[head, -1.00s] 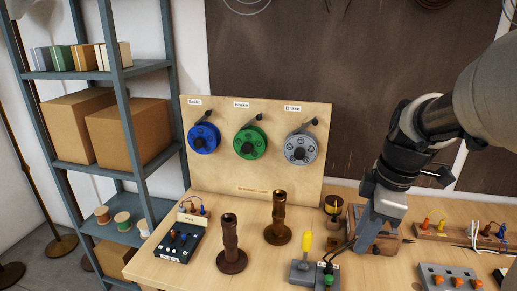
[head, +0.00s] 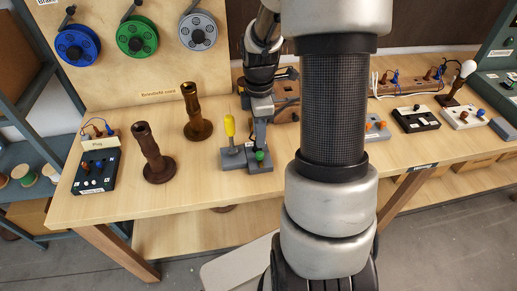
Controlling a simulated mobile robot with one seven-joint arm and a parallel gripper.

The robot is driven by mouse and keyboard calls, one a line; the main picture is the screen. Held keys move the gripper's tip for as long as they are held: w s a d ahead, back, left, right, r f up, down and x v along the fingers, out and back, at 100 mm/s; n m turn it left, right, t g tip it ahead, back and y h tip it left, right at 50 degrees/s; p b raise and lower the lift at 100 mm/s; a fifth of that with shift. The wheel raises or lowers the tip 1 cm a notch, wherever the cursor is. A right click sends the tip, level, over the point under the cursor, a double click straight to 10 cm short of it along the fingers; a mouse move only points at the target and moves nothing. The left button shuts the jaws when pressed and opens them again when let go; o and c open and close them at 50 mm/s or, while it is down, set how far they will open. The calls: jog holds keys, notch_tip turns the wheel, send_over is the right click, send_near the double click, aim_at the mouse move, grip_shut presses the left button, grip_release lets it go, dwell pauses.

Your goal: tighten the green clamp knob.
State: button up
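The green clamp knob (head: 260,156) is a small round knob on a grey block (head: 260,167) near the bench's front edge. My gripper (head: 260,143) reaches down from behind and appears just above the knob, close to it. I cannot tell whether it touches the knob. Its fingers are too small and seen too much edge-on to show whether they are open or shut. A yellow-handled lever (head: 229,126) stands on a grey base (head: 232,159) just left of the knob.
Two brown lamp stems, one dark (head: 152,155) and one brassy (head: 195,113), stand to the left. A switch box (head: 97,172) lies at the far left. A wooden block (head: 286,107) is behind my gripper. My arm hides part of the bench (head: 215,172).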

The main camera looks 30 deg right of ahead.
aim_at(259, 153)
notch_tip(259, 153, down, 8)
jog(key=shift+r, duration=0.25)
grip_shut()
